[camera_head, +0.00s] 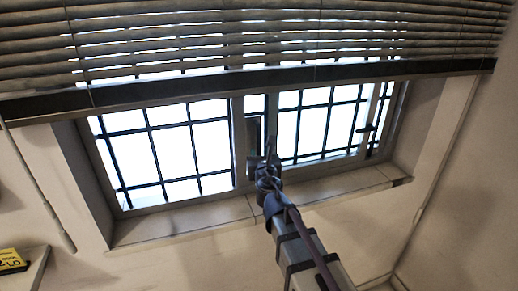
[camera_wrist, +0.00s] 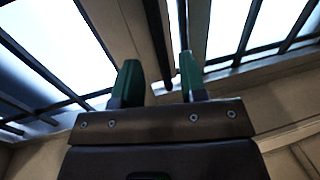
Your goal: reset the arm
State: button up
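My gripper (camera_wrist: 159,78) shows in the wrist view with its two green fingers apart. I see nothing clamped between them. A dark bar runs down from the top edge toward the gap between the fingers; I cannot tell its exact depth. In the head view my arm (camera_head: 305,250) reaches up from the bottom right toward the middle of the window (camera_head: 240,170). Its far end is in front of the central frame post, just above the sill. The fingers are too small to make out in that view.
The sill (camera_head: 190,222) runs below the barred window panes. A slatted blind (camera_head: 300,40) hangs across the top, its dark bottom rail above my arm's end. A yellow object (camera_head: 12,262) sits on a shelf at the lower left. Walls flank the window recess.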

jog(key=s, duration=0.5)
jog(key=shift+s+d, duration=0.15)
jog(key=shift+s, duration=0.1)
